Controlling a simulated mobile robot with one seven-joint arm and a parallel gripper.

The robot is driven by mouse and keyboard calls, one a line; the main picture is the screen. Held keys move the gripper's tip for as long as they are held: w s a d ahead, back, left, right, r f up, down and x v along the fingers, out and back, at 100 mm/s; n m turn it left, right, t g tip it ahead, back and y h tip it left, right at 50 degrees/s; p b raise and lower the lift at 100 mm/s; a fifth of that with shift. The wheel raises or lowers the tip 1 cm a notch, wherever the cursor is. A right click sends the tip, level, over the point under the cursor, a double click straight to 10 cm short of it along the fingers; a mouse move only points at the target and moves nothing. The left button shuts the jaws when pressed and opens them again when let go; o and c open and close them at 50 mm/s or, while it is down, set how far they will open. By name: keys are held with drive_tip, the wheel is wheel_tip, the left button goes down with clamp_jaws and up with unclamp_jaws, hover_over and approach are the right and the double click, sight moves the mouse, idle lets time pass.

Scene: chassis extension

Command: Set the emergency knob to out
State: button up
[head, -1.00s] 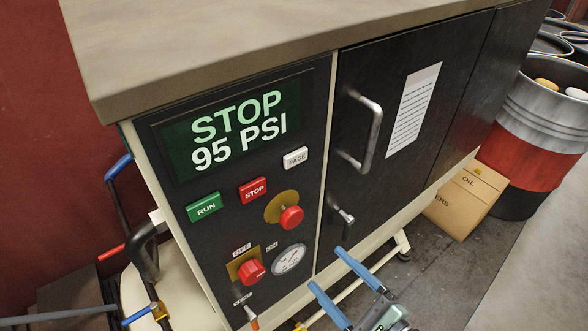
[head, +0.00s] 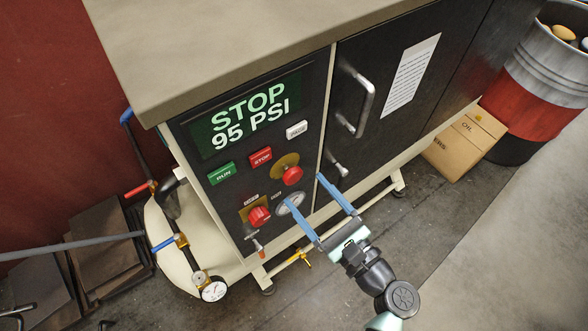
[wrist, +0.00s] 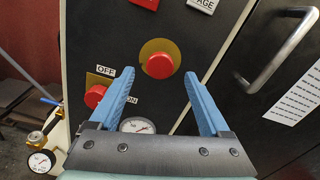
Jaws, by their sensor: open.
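The emergency knob (head: 292,175) is a red mushroom button on a round yellow plate, on the dark control panel. In the wrist view the knob (wrist: 159,66) appears between and just beyond the fingertips. My gripper (head: 304,189) has two blue fingers pointing at the panel. They are open and empty, and no contact with the knob shows. The display (head: 248,113) reads STOP 95 PSI.
A second red knob (head: 259,217), by OFF and ON labels, and a gauge (head: 290,203) sit below. The red STOP button (head: 261,157) is above left. A door handle (head: 357,100) and latch (head: 338,171) are at right.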

sight(295, 179)
drive_tip(key=shift+p+x, duration=0.4)
drive_tip(key=shift+x, duration=2.35)
clamp_jaws()
